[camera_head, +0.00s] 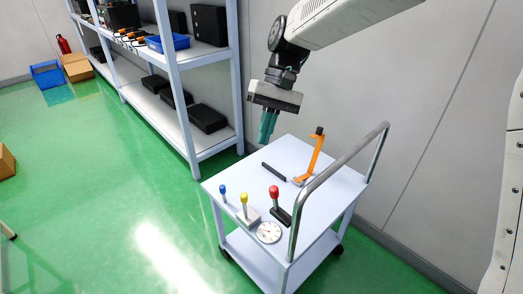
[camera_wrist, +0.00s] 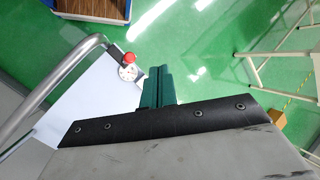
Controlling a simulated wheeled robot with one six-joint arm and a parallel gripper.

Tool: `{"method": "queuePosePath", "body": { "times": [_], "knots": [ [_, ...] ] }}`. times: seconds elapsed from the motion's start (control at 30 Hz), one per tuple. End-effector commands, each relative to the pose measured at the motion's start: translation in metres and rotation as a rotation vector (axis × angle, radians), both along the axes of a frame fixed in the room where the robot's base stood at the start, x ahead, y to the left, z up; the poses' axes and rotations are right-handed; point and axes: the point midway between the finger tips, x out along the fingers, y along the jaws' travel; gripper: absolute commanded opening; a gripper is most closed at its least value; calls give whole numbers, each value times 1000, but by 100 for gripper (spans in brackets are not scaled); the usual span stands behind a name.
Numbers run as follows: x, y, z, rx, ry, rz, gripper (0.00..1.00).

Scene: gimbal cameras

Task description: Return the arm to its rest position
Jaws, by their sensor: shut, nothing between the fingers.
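My gripper (camera_head: 267,127) hangs from my pale arm above the far left edge of the white cart (camera_head: 238,177), with its teal fingers pointing down. The fingers are together with nothing between them. In the wrist view the shut fingers (camera_wrist: 158,86) show side by side, with the cart top (camera_wrist: 95,105) to their left and green floor beyond. My gripper appears apart from everything on the cart.
On the cart stand an orange tool (camera_head: 314,155), a black bar (camera_head: 273,171), a round dial (camera_head: 268,232), and blue, yellow and red-knobbed pieces (camera_head: 273,192). A metal handle (camera_head: 335,170) rises at its right. A shelf rack (camera_head: 178,95) stands left; the floor (camera_head: 110,200) is open.

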Motion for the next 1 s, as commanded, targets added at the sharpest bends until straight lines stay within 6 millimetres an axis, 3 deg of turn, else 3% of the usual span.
{"method": "queuePosePath", "body": {
  "times": [0.43,0.57,0.67,1.0],
  "knots": [
    [4,-3,8,0,1,-2,0],
    [2,-9,-2,-26,-4,-5,0],
    [-17,-30,-12,-75,-11,-1,0],
    [-94,-154,16,-188,-165,-86,0]
  ]
}}
